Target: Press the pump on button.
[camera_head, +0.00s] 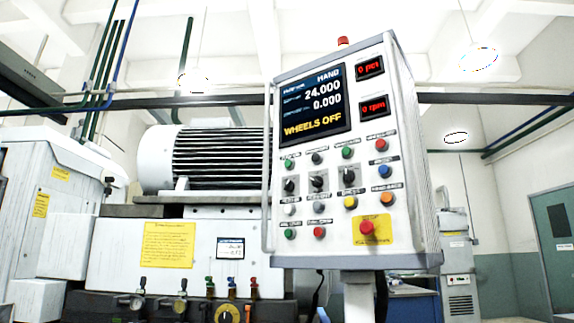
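The white control panel (347,160) stands upright at centre right, with several small coloured buttons and knobs on its face. Green buttons show at its upper left (289,164), upper middle (348,153) and lower left (290,234). A red button (320,232) is right of the lower green one. The labels are too small to read surely, so I cannot tell which is the pump on button. The screen (312,104) reads HAND, 24.000, 0.000 and WHEELS OFF. Neither of my grippers is in view.
A large red emergency-type button (367,228) on a yellow plate sits at the panel's lower right. Three black rotary knobs (318,181) form a middle row. The grinder with its finned motor (222,155) stands behind, left. Valves and gauges (180,305) line its bottom.

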